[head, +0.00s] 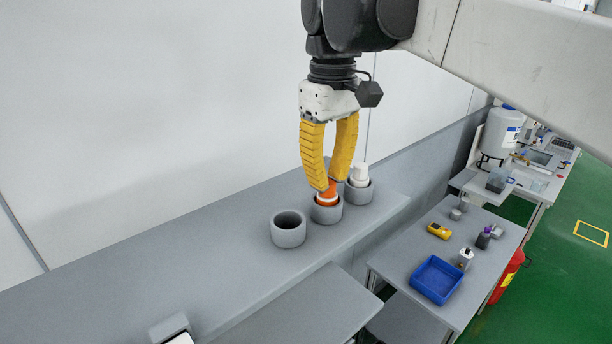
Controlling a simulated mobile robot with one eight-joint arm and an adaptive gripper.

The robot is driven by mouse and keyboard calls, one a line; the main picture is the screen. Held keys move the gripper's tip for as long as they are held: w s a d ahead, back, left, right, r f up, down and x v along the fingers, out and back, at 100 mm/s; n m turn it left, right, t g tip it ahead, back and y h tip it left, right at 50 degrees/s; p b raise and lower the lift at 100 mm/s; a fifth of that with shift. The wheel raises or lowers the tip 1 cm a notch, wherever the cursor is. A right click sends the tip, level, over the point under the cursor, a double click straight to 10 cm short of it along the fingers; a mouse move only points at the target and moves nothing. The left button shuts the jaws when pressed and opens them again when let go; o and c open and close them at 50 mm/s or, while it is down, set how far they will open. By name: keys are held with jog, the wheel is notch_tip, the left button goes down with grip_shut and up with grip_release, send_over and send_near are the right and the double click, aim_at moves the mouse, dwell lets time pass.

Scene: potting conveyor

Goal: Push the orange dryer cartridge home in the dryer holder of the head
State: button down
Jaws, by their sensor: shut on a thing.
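The orange dryer cartridge (327,198) stands in the middle one of three grey round cups on a long grey ledge. Its lower part is hidden inside the middle cup (326,214). My gripper (328,186) points down with its yellow fingers closed on the cartridge's upper part. The fingertips are just above the cup's rim. I cannot tell which thing in view is the dryer holder of the head, or how deep the cartridge sits in the cup.
The left cup (288,231) is empty. The right cup (358,193) holds a white part (359,174), close beside my right finger. A pale wall rises behind the ledge. A lower table at right carries a blue tray (437,279) and a yellow device (439,231).

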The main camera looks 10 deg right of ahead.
jog(key=shift+r, duration=0.1)
jog(key=shift+r+p, duration=1.8)
jog(key=shift+r, duration=0.35)
jog(key=c, duration=1.8)
grip_release()
jog(key=shift+o, duration=0.2)
